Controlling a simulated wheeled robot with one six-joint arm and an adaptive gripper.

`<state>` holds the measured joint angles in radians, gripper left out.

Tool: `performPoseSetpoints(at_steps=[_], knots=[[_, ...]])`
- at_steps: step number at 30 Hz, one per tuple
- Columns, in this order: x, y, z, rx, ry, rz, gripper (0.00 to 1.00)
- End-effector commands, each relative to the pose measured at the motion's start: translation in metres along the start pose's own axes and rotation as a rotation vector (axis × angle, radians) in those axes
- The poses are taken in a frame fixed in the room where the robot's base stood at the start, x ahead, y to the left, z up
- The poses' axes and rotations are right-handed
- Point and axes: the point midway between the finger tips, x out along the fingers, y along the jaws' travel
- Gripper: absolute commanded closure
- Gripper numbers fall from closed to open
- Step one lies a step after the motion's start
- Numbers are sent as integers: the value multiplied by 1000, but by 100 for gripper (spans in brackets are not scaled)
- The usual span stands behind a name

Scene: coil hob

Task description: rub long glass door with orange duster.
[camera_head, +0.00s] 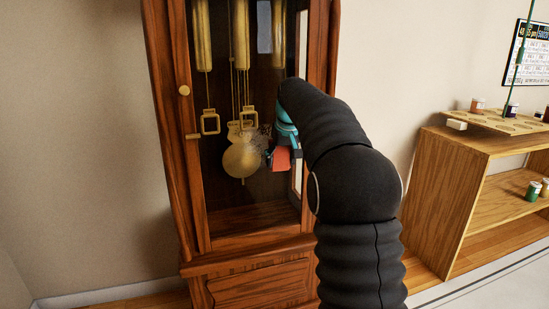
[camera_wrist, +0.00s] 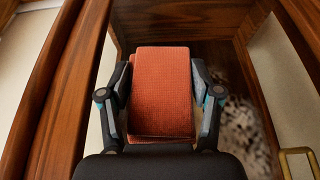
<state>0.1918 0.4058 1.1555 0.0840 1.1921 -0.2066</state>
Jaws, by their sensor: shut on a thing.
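The orange duster (camera_head: 281,160) is a reddish-orange cloth block. My gripper (camera_head: 284,148) is shut on it, with a finger on each side in the wrist view, where the duster (camera_wrist: 162,92) fills the middle. The long glass door (camera_head: 221,205) is the tall pane in a reddish wood frame on the front of the clock. A pale speckled smudge (camera_head: 243,132) shows around the pendulum's top; in the wrist view a speckled patch (camera_wrist: 244,122) lies right of the duster. The duster is at the pane's right side; I cannot tell if it touches the glass.
Behind the glass hang brass weights (camera_head: 240,35) and a round pendulum (camera_head: 240,160). A small knob (camera_head: 184,90) sits on the left frame. At right stands a low wooden shelf (camera_head: 452,195) with small jars. Floor left of the clock is partly visible.

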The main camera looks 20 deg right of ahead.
Motion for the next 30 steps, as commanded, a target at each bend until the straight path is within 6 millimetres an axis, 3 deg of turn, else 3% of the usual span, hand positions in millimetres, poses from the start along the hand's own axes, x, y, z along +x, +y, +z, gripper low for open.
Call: performPoseSetpoints(at_steps=[20, 30], knots=[[-20, 2, -12, -1, 3, 0, 68], [-20, -22, -11, -5, 2, -2, 68]])
